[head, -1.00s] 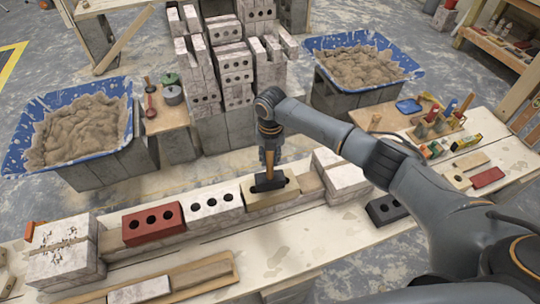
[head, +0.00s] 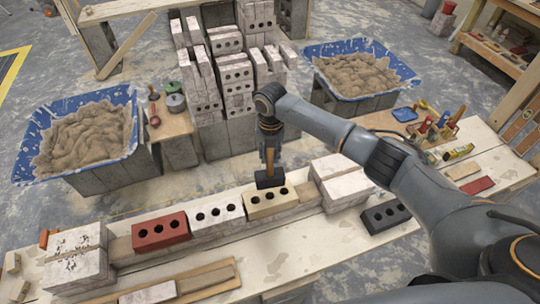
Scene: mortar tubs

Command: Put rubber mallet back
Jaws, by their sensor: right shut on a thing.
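The rubber mallet has a black head (head: 270,179) and a light wooden handle (head: 270,157). My right gripper (head: 270,146) is shut on the handle, with the head hanging down. The head shows at the back edge of a tan three-hole brick (head: 270,202); I cannot tell the exact gap between them. A wooden tool holder (head: 446,133) with several upright handled tools stands on the bench at the right, partly behind my arm. My left gripper is not in view.
A red brick (head: 160,232) and a white brick (head: 216,213) continue the row on the bench (head: 290,249). A black brick (head: 386,216) lies right of stacked white blocks (head: 340,178). Blue mortar tubs stand at the left (head: 133,140) and right (head: 412,80).

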